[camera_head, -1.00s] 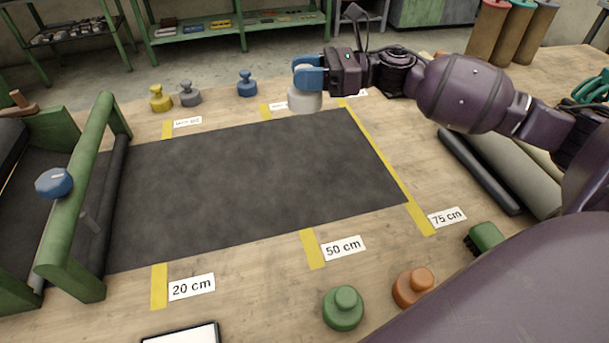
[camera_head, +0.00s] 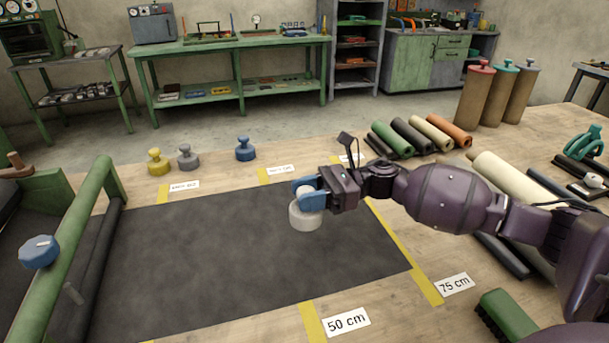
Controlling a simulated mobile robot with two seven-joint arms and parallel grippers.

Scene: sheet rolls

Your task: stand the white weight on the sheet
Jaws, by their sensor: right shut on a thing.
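The white weight (camera_head: 306,218) is held upright by its knob in my right gripper (camera_head: 307,190), whose blue fingers are shut on it. It is over the far right part of the dark sheet (camera_head: 210,265). I cannot tell whether its base touches the sheet or is a little above it. The sheet lies flat on the wooden table, running from the green-framed roller (camera_head: 75,245) on the left to the yellow 75 cm strip on the right. My left gripper is not in view.
Yellow (camera_head: 158,162), grey (camera_head: 187,157) and blue (camera_head: 245,149) weights stand beyond the sheet's far edge. Several rolls (camera_head: 436,136) lie at the back right. A green brush (camera_head: 508,316) lies at the near right. The sheet's middle is clear.

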